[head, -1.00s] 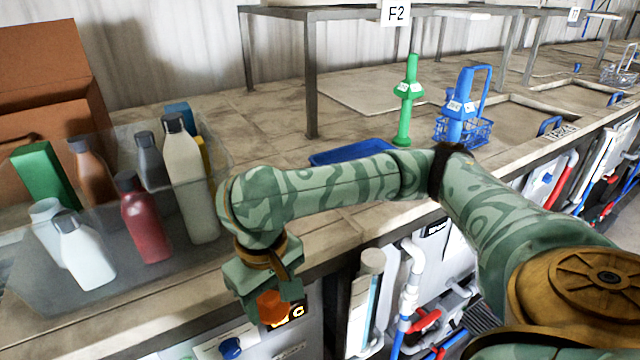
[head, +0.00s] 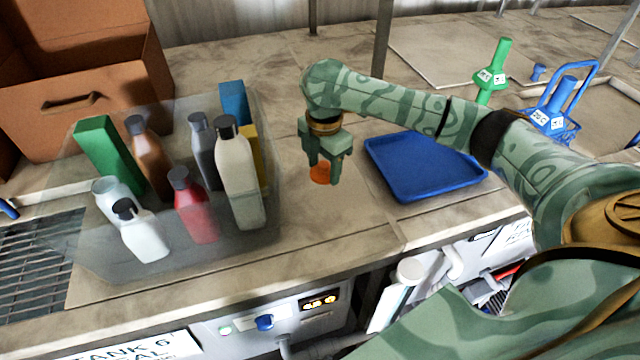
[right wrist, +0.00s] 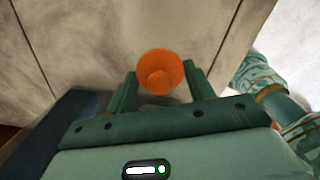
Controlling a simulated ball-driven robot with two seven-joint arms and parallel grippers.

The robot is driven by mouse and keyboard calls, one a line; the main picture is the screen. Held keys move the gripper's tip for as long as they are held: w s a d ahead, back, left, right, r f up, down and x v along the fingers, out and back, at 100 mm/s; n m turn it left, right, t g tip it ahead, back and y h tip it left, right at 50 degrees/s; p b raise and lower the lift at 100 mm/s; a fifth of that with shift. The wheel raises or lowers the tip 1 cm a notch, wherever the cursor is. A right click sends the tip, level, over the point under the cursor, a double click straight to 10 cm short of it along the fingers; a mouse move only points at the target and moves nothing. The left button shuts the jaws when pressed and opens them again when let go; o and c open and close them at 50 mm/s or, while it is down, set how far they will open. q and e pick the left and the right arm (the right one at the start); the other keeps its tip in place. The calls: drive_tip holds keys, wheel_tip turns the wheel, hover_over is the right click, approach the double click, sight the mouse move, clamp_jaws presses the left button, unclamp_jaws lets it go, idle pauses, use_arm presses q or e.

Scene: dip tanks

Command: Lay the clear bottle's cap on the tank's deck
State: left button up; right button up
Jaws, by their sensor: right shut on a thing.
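My right gripper (head: 326,170) is shut on an orange cap (head: 321,174), which shows between its fingers in the right wrist view (right wrist: 160,72). The gripper points down over the tan tank deck (head: 330,225), between the clear bin and the blue tray. I cannot tell whether the cap touches the deck. A pale, see-through bottle (head: 108,203) with no cap showing stands at the left in the bin; it looks like the clear bottle. My left gripper is not in view.
The clear bin (head: 100,262) holds several bottles and boxes, left of the gripper. A blue tray (head: 425,168) lies close on the right. A cardboard box (head: 90,110) stands at the back left. Deck in front of the gripper is bare.

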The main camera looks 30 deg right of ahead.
sight(324, 175)
wheel_tip(324, 175, down, 3)
drive_tip(key=shift+f+b, duration=0.15)
drive_tip(key=shift+b, duration=0.2)
wheel_tip(324, 175, down, 4)
drive_tip(key=shift+a+f+b, duration=0.1)
drive_tip(key=shift+b, duration=0.5)
drive_tip(key=o, duration=0.9)
drive_tip(key=shift+o, duration=0.2)
wheel_tip(324, 175, up, 12)
drive_tip(key=p, duration=0.3)
drive_tip(key=shift+r+p, duration=0.2)
drive_tip(key=shift+p, duration=0.2)
